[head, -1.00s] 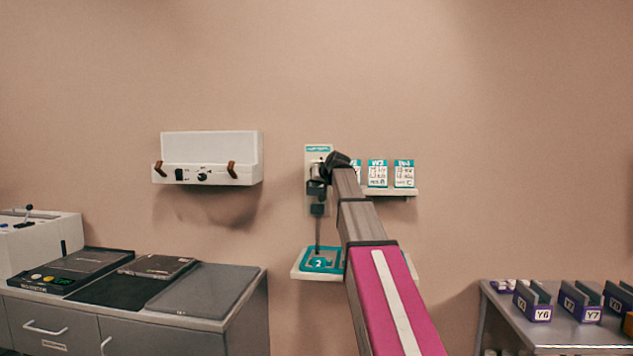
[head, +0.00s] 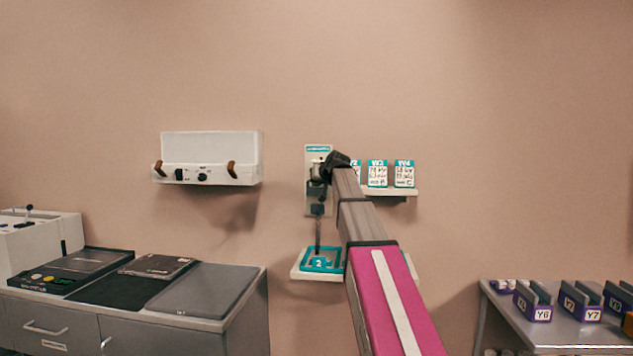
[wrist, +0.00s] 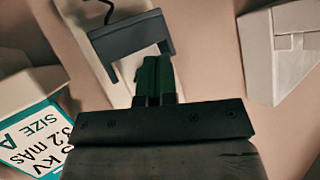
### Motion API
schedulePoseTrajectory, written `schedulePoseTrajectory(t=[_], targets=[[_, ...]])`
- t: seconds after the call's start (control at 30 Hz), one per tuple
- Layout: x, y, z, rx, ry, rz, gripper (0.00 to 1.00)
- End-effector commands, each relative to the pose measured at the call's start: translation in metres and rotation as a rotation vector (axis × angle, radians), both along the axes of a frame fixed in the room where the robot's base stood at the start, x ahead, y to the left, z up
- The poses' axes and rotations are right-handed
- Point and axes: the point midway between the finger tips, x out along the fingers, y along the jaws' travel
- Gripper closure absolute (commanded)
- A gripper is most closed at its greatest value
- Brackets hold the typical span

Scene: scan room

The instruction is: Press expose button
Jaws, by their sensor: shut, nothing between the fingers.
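A cream wall panel (head: 318,152) with a teal label at its top hangs on the back wall. My gripper (head: 317,188) is in front of it and hides much of its middle. In the wrist view the dark green fingers of my gripper (wrist: 154,72) are together with nothing between them. Their tips are at the opening of a dark grey U-shaped piece (wrist: 127,38) on the pale panel; I cannot tell if they touch it. A dark cord (head: 318,232) hangs below. I cannot make out the expose button.
A small shelf with cards (head: 377,174) is right of the panel; a card (wrist: 38,138) shows close by in the wrist view. A white wall unit (head: 211,150) hangs at left. A teal-edged tray (head: 320,268) sits below. Grey counters stand on both sides.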

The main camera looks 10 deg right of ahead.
Motion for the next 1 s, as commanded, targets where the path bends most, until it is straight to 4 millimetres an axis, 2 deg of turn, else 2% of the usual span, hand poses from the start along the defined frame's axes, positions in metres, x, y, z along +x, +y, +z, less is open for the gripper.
schedulePoseTrajectory(t=[1.0], targets=[[0.0092,-0.003,0.0002,0.0,0.0,0.0,1.0]])
